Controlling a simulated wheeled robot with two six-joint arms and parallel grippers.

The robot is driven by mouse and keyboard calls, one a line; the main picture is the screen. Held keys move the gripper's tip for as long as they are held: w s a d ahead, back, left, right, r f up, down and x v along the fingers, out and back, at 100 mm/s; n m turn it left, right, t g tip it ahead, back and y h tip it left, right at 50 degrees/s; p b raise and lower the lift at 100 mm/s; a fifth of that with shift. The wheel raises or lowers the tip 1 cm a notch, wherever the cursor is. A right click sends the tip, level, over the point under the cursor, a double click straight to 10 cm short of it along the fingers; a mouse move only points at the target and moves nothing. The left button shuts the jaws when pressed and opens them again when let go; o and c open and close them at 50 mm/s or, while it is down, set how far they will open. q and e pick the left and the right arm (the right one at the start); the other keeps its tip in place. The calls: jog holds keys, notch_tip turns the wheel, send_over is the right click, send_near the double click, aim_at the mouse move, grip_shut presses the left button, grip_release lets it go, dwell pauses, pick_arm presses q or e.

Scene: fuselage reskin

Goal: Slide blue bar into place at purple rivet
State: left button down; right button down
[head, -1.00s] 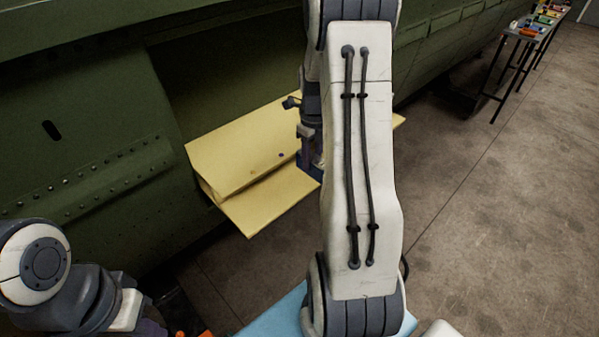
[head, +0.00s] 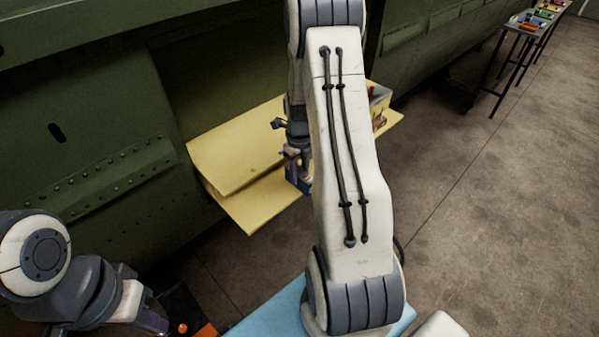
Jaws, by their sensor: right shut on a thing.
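My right gripper (head: 296,165) is over the yellow panel, partly hidden behind my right arm. It is shut on a dark blue piece (head: 298,182), which looks like the blue bar; only a small part shows, low against the front of the yellow panel (head: 235,150). I cannot tell whether the bar touches the panel. The purple rivet is not visible; the gripper and arm cover that part of the panel. My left gripper (head: 152,322) is at the lower left, mostly cut off and hidden, so its jaws cannot be read.
The green fuselage (head: 80,90) fills the left and back. A box-like object (head: 379,105) stands on the panel's right end. A light blue surface (head: 262,318) lies below my arm. A table with coloured items (head: 527,27) stands far right. The floor at right is clear.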

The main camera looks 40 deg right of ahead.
aim_at(299, 171)
jog(key=shift+c, duration=2.4)
grip_release()
jog(key=shift+f, duration=0.1)
jog(key=shift+r, duration=0.6)
notch_tip(299, 171, up, 11)
jog(key=b, duration=0.2)
